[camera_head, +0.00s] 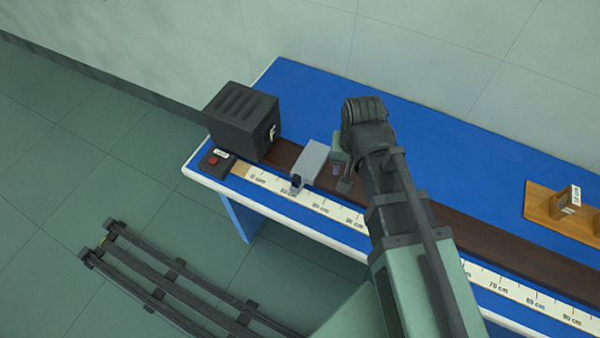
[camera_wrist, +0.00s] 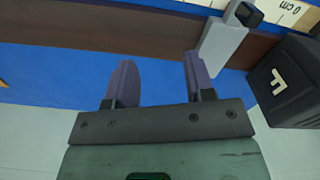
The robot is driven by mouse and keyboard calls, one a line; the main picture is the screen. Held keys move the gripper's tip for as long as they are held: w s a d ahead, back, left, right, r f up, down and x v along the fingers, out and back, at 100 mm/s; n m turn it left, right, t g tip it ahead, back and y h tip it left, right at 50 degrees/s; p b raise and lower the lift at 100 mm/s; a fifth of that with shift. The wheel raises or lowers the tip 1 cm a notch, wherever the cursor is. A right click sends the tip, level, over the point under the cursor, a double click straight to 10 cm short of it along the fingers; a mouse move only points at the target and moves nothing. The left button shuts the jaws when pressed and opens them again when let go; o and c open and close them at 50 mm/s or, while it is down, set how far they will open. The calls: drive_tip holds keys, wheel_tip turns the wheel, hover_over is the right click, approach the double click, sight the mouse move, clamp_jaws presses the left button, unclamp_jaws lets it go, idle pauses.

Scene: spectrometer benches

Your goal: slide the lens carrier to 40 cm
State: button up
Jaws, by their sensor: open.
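The grey lens carrier (camera_head: 312,157) sits on the dark rail (camera_head: 284,154), with a small dark part at its front edge, near the 10 cm label of the scale (camera_head: 337,215). In the wrist view the carrier (camera_wrist: 220,44) lies to the right of my fingers, not between them. My gripper (camera_head: 341,177) is over the rail on the higher-number side of the carrier, partly hidden by my arm. In the wrist view my gripper (camera_wrist: 158,68) is open, with nothing between its purple fingers. My arm hides the middle of the scale; I cannot read the 40 cm mark.
A black box marked F (camera_head: 243,121) stands at the rail's zero end, beside a dark box with a red button (camera_head: 214,161). A wooden stand (camera_head: 565,212) is at the right. The blue bench top (camera_head: 310,92) behind the rail is mostly clear.

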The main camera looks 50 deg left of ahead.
approach(296, 177)
drive_tip(key=shift+s+d+m, duration=0.2)
drive_tip(key=shift+s+m, duration=0.2)
drive_tip(key=shift+w+a+f+m, duration=0.1)
drive_tip(key=shift+w+a+m, duration=0.1)
drive_tip(key=shift+m, duration=0.3)
drive_tip(key=shift+w+a+m, duration=0.1)
drive_tip(key=shift+a+m, duration=0.1)
drive_tip(key=shift+m, duration=0.3)
drive_tip(key=shift+w+d+m, duration=0.1)
drive_tip(key=shift+d+m, duration=0.15)
drive_tip(key=shift+m, duration=0.35)
wheel_tip(296, 177, down, 11)
drive_tip(key=b, duration=1)
drive_tip(key=shift+b, duration=0.4)
clamp_jaws()
